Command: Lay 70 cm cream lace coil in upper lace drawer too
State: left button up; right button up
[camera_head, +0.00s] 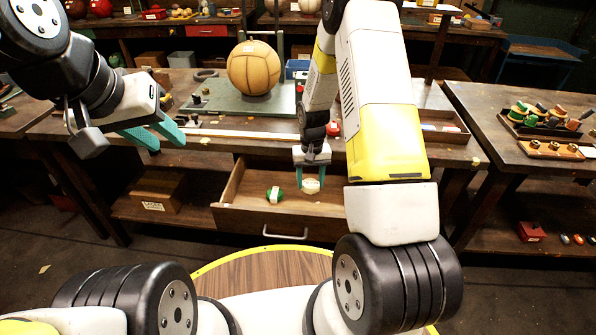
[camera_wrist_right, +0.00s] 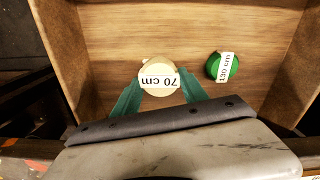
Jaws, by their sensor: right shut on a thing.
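An open wooden drawer (camera_head: 240,196) sticks out below the workbench, and its floor also shows in the right wrist view (camera_wrist_right: 110,60). My right gripper (camera_head: 311,181) reaches down into the drawer. It is shut on a cream lace coil (camera_head: 312,187), which reads "70 cm" in the right wrist view (camera_wrist_right: 157,78). I cannot tell whether the coil touches the drawer floor. A green coil (camera_head: 275,195), labelled "130 cm" in the right wrist view (camera_wrist_right: 222,66), lies in the drawer beside it, apart. My left gripper (camera_head: 158,138) is open and empty, above the bench's left part.
A tan leather ball (camera_head: 254,68) sits on a green board (camera_head: 225,99) on the bench. A side table (camera_head: 500,150) at the right holds a tray of coloured coils (camera_head: 540,115). A cardboard box (camera_head: 160,190) stands on the lower shelf, left of the drawer.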

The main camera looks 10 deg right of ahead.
aim_at(310, 200)
jog(key=shift+f, duration=2.65)
jog(key=o, duration=1.4)
jog(key=shift+f, duration=0.15)
jog(key=shift+c, duration=0.2)
